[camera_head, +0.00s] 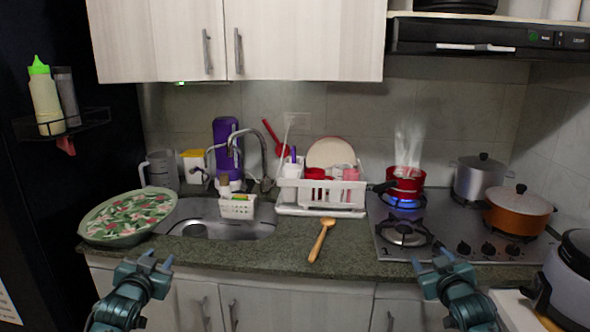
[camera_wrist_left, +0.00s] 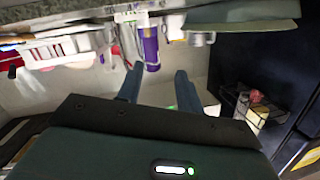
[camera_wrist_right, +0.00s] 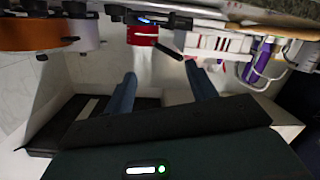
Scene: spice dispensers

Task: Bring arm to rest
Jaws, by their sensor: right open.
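My left gripper (camera_head: 158,261) is raised in front of the counter at the lower left of the head view. In the left wrist view its two fingers (camera_wrist_left: 158,84) stand apart with nothing between them. My right gripper (camera_head: 432,262) is raised in front of the counter below the stove. In the right wrist view its fingers (camera_wrist_right: 163,83) are wide apart and empty. Both arms come up from the bottom edge of the head view, and neither gripper visibly touches anything.
The counter (camera_head: 270,257) holds a wooden spoon (camera_head: 321,240), a sink (camera_head: 215,222), a white dish rack (camera_head: 320,195) and a patterned round dish (camera_head: 127,215). A steaming red pot (camera_head: 405,184) sits over a blue flame on the stove (camera_head: 455,240). A grey cooker (camera_head: 572,280) stands at right.

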